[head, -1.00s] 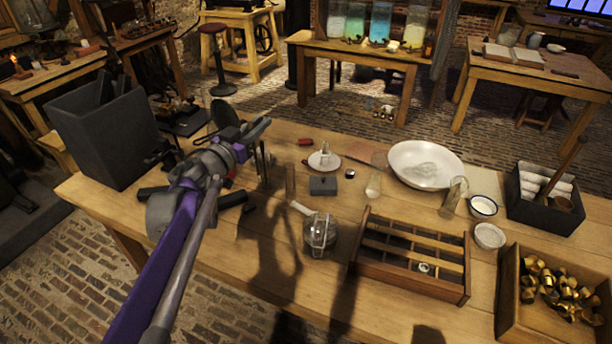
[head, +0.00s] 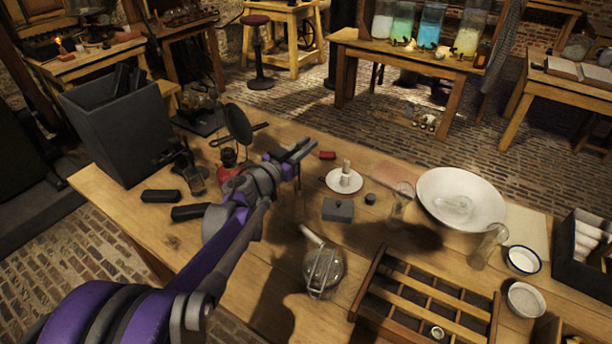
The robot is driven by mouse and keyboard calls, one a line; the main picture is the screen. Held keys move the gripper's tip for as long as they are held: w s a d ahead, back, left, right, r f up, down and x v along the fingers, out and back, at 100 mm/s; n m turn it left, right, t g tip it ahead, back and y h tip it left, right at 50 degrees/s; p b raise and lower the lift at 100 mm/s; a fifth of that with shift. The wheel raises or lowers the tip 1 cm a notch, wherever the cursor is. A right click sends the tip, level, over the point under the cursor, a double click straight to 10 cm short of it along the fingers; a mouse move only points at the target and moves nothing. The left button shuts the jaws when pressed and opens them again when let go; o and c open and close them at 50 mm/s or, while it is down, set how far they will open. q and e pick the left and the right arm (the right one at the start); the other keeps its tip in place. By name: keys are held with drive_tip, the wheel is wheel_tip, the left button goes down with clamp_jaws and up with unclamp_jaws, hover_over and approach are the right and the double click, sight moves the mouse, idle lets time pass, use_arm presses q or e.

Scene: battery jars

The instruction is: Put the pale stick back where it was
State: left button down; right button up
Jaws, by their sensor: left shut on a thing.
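My left gripper (head: 300,152) reaches over the table's left half, left of a white saucer, with its fingers closed. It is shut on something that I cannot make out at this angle. A short pale stick (head: 312,236) slants up from a round glass vessel (head: 323,272) in front of my gripper. Another pale upright piece, like a candle (head: 346,170), stands on the white saucer (head: 335,184). I cannot tell which of these, if either, the task means. My right gripper is not in view.
A grey box (head: 338,210), clear glass cylinders (head: 400,207) and a wide white bowl (head: 480,195) stand to the right. A wooden divided tray (head: 385,317) is at the front. Black blocks (head: 160,196) and a tall dark bin (head: 118,130) are at the left.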

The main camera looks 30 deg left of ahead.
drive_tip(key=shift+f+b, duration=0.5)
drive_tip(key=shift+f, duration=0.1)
use_arm(q)
wheel_tip(320, 180, down, 8)
drive_tip(key=shift+f, duration=0.25)
drive_tip(key=shift+w, duration=0.1)
drive_tip(key=shift+f, duration=0.2)
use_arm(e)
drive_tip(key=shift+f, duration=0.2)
use_arm(q)
drive_tip(key=c, duration=0.8)
unclamp_jaws()
drive_tip(key=shift+c, duration=0.2)
drive_tip(key=shift+r, duration=0.15)
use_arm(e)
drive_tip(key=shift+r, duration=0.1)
